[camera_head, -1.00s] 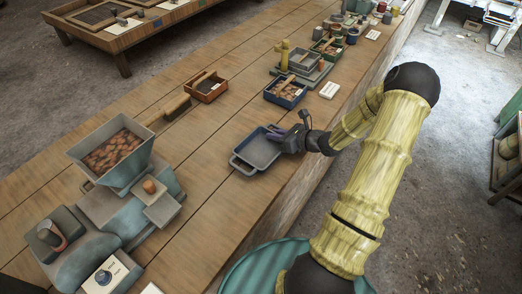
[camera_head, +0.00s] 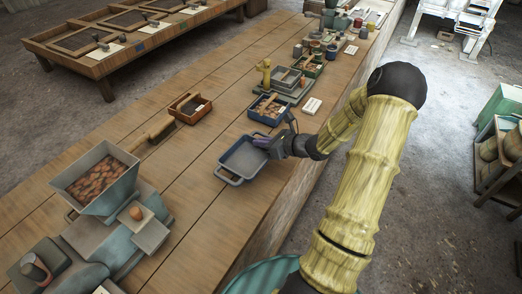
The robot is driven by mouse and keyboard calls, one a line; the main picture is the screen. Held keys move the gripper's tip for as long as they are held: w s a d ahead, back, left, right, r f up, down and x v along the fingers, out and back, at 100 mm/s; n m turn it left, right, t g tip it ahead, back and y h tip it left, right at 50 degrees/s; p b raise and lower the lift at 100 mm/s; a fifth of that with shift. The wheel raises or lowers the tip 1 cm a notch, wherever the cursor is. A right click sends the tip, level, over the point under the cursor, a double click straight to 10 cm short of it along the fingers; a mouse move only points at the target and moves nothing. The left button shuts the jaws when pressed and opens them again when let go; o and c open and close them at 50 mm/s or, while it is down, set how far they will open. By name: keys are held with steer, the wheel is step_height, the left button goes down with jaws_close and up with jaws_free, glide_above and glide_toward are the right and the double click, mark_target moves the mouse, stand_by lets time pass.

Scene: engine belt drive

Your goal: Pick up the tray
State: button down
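The tray (camera_head: 243,157) is a shallow, empty, blue-grey metal pan with a loop handle at its near left end. It appears to be held slightly above the wooden bench, close to the bench's right edge. My gripper (camera_head: 266,143) is at the tray's right end and appears shut on its rim or far handle. The fingertips are small and partly hidden, so the exact grip does not show clearly.
A mill with a filled hopper (camera_head: 97,180) stands at the left front. A brown box (camera_head: 190,108) and a blue box (camera_head: 268,110) lie beyond the tray, with a white card (camera_head: 312,106) nearby. Bare bench (camera_head: 190,205) lies left of the tray.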

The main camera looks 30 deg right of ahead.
steer(key=shift+r, duration=2.35)
steer(key=a+r+p, duration=0.1)
steer(key=p, duration=0.2)
steer(key=shift+s+r, duration=0.1)
steer(key=shift+r, duration=0.15)
steer(key=s+a+r+n+g+y+p, duration=0.1)
steer(key=a+r+p, duration=0.5)
steer(key=p, duration=0.8)
steer(key=s+a+r+n+g+y+p, duration=0.2)
steer(key=s+a+r+p, duration=0.4)
steer(key=p, duration=0.8)
steer(key=shift+a+n+y+p, duration=0.3)
steer(key=shift+a+n+p, duration=0.05)
steer(key=shift+a+n, duration=0.4)
steer(key=shift+g, duration=0.3)
